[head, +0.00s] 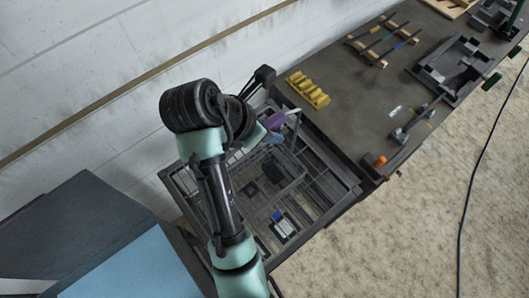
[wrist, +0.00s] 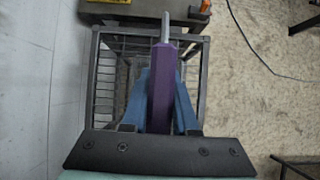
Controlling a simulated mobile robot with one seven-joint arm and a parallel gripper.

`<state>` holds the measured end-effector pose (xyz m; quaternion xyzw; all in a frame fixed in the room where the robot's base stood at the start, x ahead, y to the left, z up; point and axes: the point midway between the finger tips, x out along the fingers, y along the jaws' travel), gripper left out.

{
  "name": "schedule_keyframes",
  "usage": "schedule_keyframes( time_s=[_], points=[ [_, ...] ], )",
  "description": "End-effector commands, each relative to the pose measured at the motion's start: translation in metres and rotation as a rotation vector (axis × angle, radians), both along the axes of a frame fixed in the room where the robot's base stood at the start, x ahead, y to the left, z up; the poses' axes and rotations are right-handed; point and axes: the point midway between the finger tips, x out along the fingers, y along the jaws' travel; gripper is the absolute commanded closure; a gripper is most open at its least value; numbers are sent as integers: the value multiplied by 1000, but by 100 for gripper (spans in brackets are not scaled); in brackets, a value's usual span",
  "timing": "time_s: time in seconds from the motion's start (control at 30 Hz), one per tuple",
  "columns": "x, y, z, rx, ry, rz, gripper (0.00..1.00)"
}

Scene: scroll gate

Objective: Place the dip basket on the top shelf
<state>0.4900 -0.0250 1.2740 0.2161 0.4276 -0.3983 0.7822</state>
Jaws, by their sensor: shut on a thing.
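My gripper (head: 266,130) is over the open metal rack (head: 345,178). In the wrist view its blue fingers (wrist: 162,98) are shut on a purple grip (wrist: 164,62) with a pale grey rod end. The purple grip (head: 274,121) also shows in the head view. A thin wire-mesh basket shape (head: 287,192) shows below it within the rack's outline, probably the dip basket. I cannot tell whether it touches a shelf. Its join to the grip is hidden by my arm. Small black and blue items show through the mesh.
A dark workbench (head: 355,100) adjoins the rack, with a yellow slotted block (head: 308,90), wooden racks (head: 382,42) and a black tray (head: 450,70). A pale wall runs behind. A blue-topped dark box (head: 130,268) stands at the lower left. A cable (head: 470,180) lies on the floor.

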Motion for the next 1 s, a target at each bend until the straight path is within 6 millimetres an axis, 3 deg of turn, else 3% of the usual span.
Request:
schedule_keyframes(
  time_s=[0.6,1.0],
  points=[
    [1,-1,-65,-1,-7,-3,100],
    [2,-1,-70,-1,-7,-3,100]
  ],
)
